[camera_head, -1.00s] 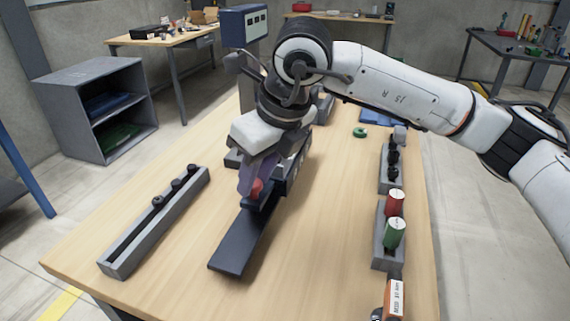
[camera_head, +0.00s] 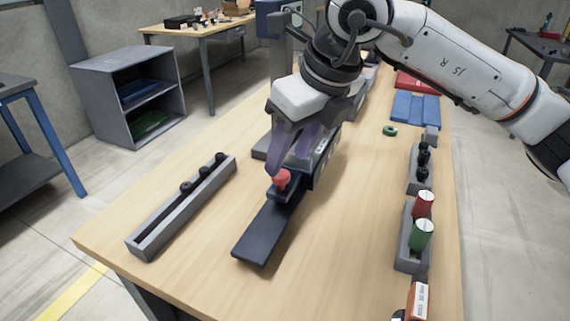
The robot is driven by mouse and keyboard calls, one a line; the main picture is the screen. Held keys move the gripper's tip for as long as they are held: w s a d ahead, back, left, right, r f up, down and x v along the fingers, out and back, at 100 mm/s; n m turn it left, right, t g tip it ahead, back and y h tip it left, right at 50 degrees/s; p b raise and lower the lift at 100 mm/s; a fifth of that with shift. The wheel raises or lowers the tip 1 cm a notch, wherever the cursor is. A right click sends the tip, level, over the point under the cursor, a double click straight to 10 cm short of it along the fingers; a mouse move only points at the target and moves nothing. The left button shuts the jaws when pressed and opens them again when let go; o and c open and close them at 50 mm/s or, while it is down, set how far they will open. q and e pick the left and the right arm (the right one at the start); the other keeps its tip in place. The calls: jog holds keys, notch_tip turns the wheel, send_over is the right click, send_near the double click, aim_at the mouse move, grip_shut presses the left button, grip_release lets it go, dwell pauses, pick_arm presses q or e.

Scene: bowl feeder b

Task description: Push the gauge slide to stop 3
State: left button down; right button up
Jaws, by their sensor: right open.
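The gauge slide shows as a red knob (camera_head: 281,180) on a long dark rail (camera_head: 262,232) that runs along the table toward me. A dark block with light markings (camera_head: 325,160) stands beside the rail, partly behind my gripper. The stop numbers are too small or hidden to read. My right gripper (camera_head: 283,170) points down at the red knob, its purple-grey fingers just behind and above it. The gripper is open; whether it touches the knob I cannot tell. My left gripper is not in view.
A grey trough (camera_head: 180,212) with several black pieces lies left of the rail. At right are grey holders with black pegs (camera_head: 419,178) and red (camera_head: 423,204) and green (camera_head: 421,236) cylinders. A green ring (camera_head: 390,131) lies farther back. The table between is clear.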

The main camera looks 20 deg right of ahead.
jog(key=v, duration=0.6)
jog(key=shift+s, duration=0.1)
jog(key=shift+f, duration=0.1)
